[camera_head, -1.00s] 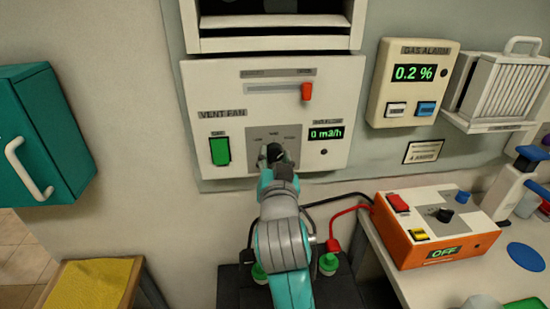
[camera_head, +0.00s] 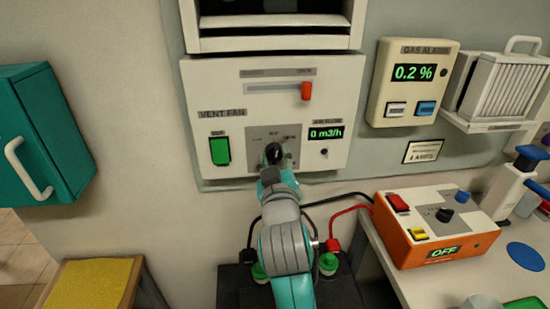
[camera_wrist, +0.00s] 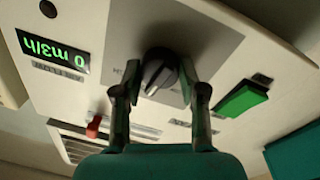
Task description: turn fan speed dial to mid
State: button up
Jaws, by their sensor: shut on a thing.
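The fan speed dial (camera_head: 273,153) is a dark round knob on a grey plate (camera_head: 258,135) at the bottom of the white vent fan panel. My gripper (camera_head: 276,165) is at the dial, its fingers on either side of it and shut on it.
A green switch (camera_head: 220,151) is left of the dial. The airflow display (camera_head: 325,133) reads 0 m3/h. A red slider (camera_head: 306,91) sits above. An orange-and-white box (camera_head: 440,228) reading OFF stands on the table at right. A teal cabinet (camera_head: 45,130) hangs at left.

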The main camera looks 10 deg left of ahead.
jog(key=shift+n, duration=0.8)
jog(key=shift+f, duration=0.1)
jog(key=o, duration=1.1)
jog(key=shift+o, duration=0.2)
jog(key=v, duration=1.2)
